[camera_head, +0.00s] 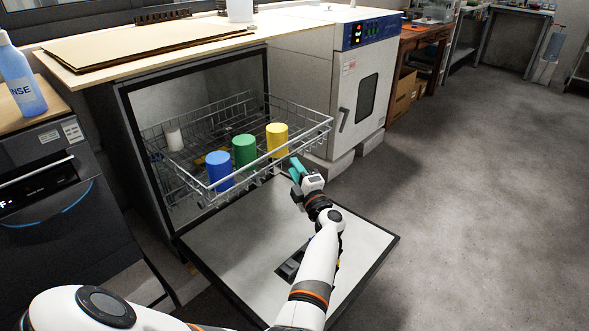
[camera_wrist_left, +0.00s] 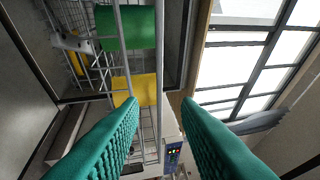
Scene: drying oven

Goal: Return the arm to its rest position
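My left gripper (camera_head: 298,170) has teal finger pads and is at the front right of the wire rack (camera_head: 322,127), over the lowered door (camera_head: 235,240). In the left wrist view its fingers (camera_wrist_left: 160,103) are wide apart with nothing gripped; rack wires show beyond them. On the rack stand a blue cup (camera_head: 220,170), a green cup (camera_head: 245,151) and a yellow cup (camera_head: 277,139). The green cup (camera_wrist_left: 125,27) and the yellow cup (camera_wrist_left: 135,90) also show in the left wrist view. My right gripper is not in view.
The rack extends from an open cabinet (camera_head: 120,110) under a wooden counter. A white oven with a blue panel (camera_head: 365,32) stands behind it. A dark appliance (camera_head: 45,190) and a blue bottle (camera_head: 20,80) are at the left. The floor (camera_head: 470,180) at the right is clear.

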